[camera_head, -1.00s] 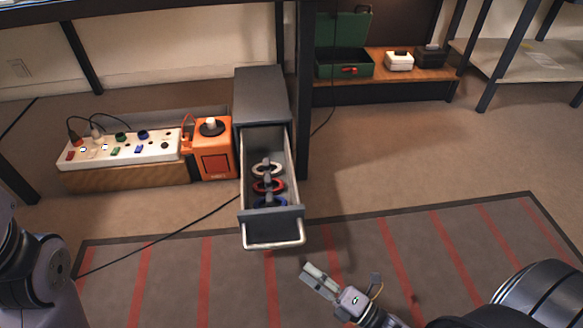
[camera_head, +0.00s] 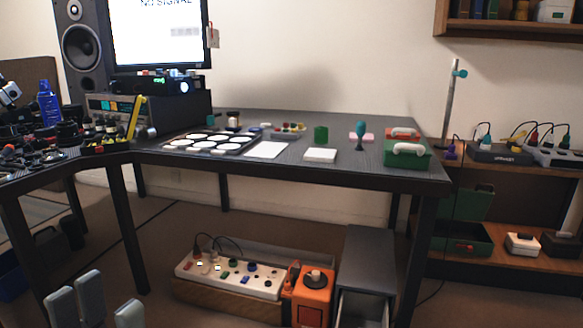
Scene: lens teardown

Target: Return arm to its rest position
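My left gripper (camera_head: 95,303) shows at the bottom left corner. Its grey fingers point upward and stand apart, with no object visible between them. It is over the floor, in front of and below the workbench (camera_head: 290,168), touching nothing that I can see. The rest of that arm is below the picture edge. My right gripper and arm are out of view.
A grey drawer cabinet (camera_head: 366,262) stands under the bench, its drawer (camera_head: 362,308) cut off below. Beside it are an orange box (camera_head: 311,297) and a power strip (camera_head: 228,276). A bench leg (camera_head: 128,235) rises behind the gripper.

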